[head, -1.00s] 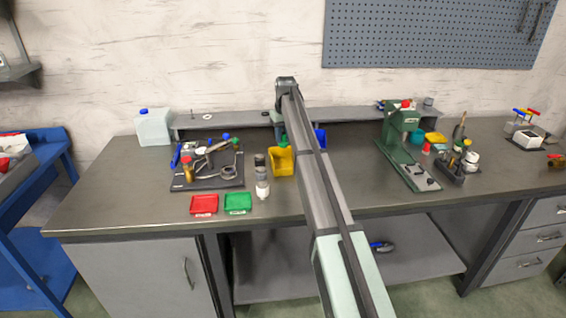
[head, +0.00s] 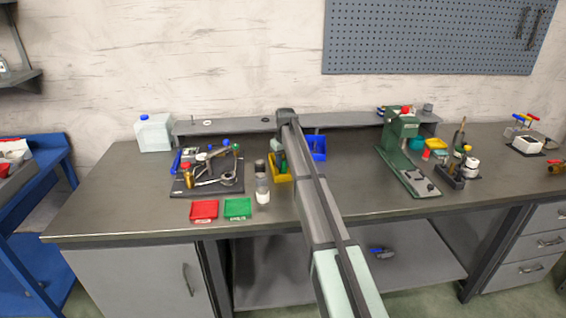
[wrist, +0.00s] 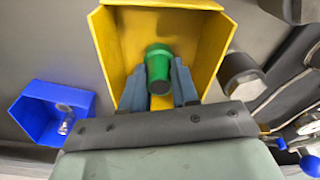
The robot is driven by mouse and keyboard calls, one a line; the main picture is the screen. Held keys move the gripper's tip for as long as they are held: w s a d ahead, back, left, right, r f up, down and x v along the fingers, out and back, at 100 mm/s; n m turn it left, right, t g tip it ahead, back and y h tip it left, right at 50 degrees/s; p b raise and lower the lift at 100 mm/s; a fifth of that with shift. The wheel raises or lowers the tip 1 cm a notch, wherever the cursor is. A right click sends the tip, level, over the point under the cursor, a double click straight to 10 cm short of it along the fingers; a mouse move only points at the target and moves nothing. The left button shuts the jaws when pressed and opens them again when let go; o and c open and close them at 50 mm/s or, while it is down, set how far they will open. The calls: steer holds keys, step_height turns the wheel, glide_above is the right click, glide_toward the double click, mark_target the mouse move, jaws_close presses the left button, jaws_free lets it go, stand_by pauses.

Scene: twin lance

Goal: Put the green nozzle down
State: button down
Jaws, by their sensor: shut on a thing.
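The green nozzle (wrist: 159,68) is held between the two grey fingers of my gripper (wrist: 159,82) in the wrist view. My gripper is shut on it, over the yellow bin (wrist: 215,50), whose walls surround the nozzle in that view. I cannot tell whether the nozzle touches the bin floor. In the head view my gripper is low at the yellow bin (head: 272,178), and my arm hides part of the bin. A small green patch there is the nozzle (head: 283,164).
A blue bin (head: 317,147) with a small clear item stands beside the yellow one. A bottle (head: 262,185) and black tool tray (head: 205,184) stand left of it, with red (head: 204,210) and green (head: 237,208) trays in front. A green press (head: 400,150) stands right.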

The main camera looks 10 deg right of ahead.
mark_target(284, 167)
steer(key=shift+f, duration=0.1)
steer(key=c, duration=0.8)
jaws_free()
steer(key=shift+c, duration=0.2)
step_height(284, 167, up, 12)
steer(key=s, duration=0.1)
steer(key=shift+s+d, duration=0.2)
